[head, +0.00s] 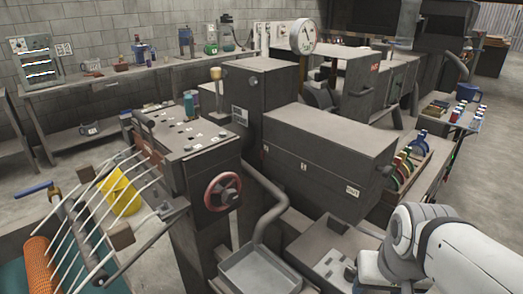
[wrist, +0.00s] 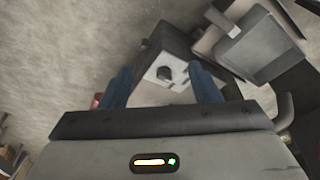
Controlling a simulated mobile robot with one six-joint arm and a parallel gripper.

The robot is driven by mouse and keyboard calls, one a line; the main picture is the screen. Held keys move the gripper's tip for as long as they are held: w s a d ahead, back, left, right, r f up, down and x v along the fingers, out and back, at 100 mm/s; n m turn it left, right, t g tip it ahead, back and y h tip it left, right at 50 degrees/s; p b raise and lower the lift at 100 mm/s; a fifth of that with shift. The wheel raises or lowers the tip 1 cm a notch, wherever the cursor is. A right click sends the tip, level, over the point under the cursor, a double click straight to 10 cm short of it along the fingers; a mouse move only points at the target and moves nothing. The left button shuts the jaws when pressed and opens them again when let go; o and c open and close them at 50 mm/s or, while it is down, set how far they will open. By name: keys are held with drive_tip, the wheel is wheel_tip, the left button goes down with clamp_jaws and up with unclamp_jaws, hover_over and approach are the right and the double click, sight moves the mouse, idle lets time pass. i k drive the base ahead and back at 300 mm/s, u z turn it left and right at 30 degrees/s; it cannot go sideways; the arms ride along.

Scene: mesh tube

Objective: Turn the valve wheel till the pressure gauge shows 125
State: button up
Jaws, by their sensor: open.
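The valve wheel (head: 222,192) is a red-rimmed round wheel with a dark hub, on the front of the grey machine left of centre in the head view. The pressure gauge (head: 303,36) is a round white dial at the top of the machine; its reading is too small to tell. My gripper shows in the wrist view (wrist: 161,72) with its two blue fingers spread and nothing between them. In the head view my arm is at the lower right, apart from the wheel. A small red patch (wrist: 97,100) is mostly hidden by the left finger.
A metal tray (head: 258,272) and a bent pipe (head: 268,212) lie below and right of the wheel. Pale rods and an orange mesh roll (head: 40,262) are at the lower left. A long grey housing (head: 325,150) stands between the wheel and my arm.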

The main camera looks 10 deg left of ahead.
sight(230, 197)
drive_tip(key=z, duration=0.9)
drive_tip(key=k, duration=0.75)
drive_tip(key=u, duration=0.45)
